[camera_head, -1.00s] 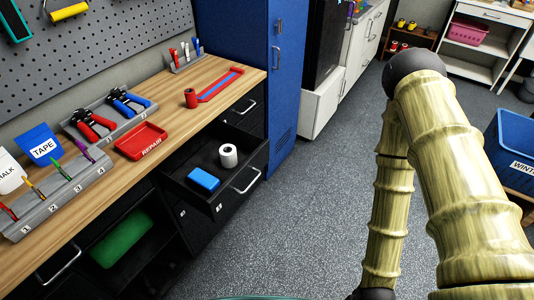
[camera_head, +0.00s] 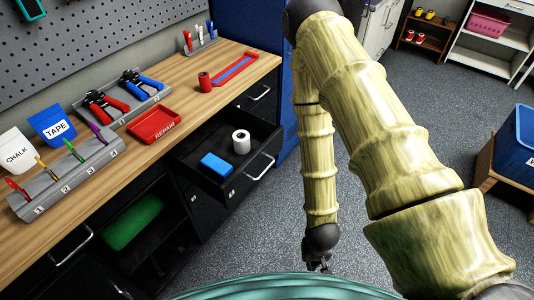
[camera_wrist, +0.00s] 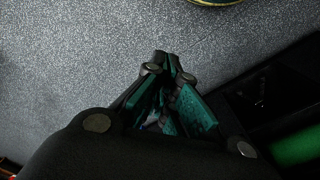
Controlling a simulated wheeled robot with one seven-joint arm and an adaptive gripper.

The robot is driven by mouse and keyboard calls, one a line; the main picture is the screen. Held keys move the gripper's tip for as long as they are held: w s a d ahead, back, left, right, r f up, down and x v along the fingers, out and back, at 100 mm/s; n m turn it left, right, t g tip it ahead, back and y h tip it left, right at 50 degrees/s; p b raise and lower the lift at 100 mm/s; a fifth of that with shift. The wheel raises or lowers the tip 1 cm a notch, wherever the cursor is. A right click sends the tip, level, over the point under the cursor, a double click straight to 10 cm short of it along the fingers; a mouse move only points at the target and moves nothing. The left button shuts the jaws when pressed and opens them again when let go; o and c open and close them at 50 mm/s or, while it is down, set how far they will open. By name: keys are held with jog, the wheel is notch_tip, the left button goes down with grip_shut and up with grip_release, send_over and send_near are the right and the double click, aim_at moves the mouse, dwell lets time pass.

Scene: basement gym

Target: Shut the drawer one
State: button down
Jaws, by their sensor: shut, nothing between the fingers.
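A black drawer (camera_head: 262,150) under the workbench is pulled out, with a bar handle (camera_head: 261,168) on its front. It holds a blue block (camera_head: 216,165) and a white roll (camera_head: 241,141). Lower left, a dark open compartment or drawer (camera_head: 147,250) holds a green object (camera_head: 133,221); a handle (camera_head: 70,246) shows left of it. I cannot read which is drawer one. My gripper (camera_head: 319,268) is shut and empty, low over the floor, right of the cabinet and apart from it. In the wrist view its fingertips (camera_wrist: 167,58) meet, with a green object (camera_wrist: 296,148) at right.
A blue locker (camera_head: 287,110) stands past the bench. A blue bin (camera_head: 516,142) is at right. Grey floor (camera_head: 270,235) is clear beside the cabinet.

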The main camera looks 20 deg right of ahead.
jog(key=w+d+r+m+b, duration=0.2)
jog(key=w+r+m, duration=0.2)
jog(key=w+m, duration=0.3)
jog(key=w+d+r+m+t+b, duration=0.15)
jog(key=w+r+m, duration=0.35)
jog(key=w, duration=0.5)
jog(key=w+d+r+m+b, duration=0.1)
jog(key=w+r+m+b, duration=0.25)
jog(key=w+m, duration=0.35)
jog(key=w+r+m+y, duration=0.2)
jog(key=w+r+m, duration=0.45)
jog(key=r, duration=0.35)
jog(key=w+a+f+p, duration=0.1)
jog(key=w+a+f, duration=0.2)
jog(key=f, duration=0.6)
jog(key=shift+w+a, duration=0.3)
jog(key=shift+w, duration=0.75)
jog(key=shift+f+n+t, duration=0.1)
jog(key=shift+n+t, duration=0.15)
